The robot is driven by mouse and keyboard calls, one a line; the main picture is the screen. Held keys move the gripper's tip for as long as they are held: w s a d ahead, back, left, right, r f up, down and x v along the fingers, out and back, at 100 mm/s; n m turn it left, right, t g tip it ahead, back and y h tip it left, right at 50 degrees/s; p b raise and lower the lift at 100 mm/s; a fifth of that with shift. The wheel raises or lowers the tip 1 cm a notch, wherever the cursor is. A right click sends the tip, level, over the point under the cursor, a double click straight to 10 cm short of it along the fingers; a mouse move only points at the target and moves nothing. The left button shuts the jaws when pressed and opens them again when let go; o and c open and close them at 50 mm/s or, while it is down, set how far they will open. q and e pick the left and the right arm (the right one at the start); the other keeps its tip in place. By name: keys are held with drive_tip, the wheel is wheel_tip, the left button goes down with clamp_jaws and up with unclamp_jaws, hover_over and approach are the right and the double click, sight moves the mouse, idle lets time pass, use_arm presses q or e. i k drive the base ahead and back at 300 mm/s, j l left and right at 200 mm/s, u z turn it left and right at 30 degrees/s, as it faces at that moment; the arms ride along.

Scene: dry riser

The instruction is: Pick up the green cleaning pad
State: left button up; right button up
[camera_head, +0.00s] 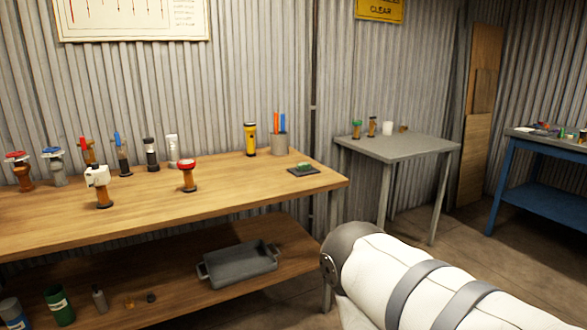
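A small flat dark pad with a green top (303,169) lies near the right end of the wooden workbench; it looks like the green cleaning pad, but it is small in the picture. Neither of my grippers shows in the head view. A white arm section with grey bands and a dark joint, part of my own body, comes in from the lower right. It is in front of the floor, apart from the pad in the picture.
The wooden workbench (235,190) holds several valves and fittings at left, a yellow flashlight (250,139) and a pen cup (279,143). A grey tray (240,264) sits on the lower shelf. A grey table (400,147) and a blue bench (545,200) stand to the right.

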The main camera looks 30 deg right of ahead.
sight(303, 166)
drive_tip(key=i+l+z, duration=0.1)
drive_tip(key=i+l, duration=0.8)
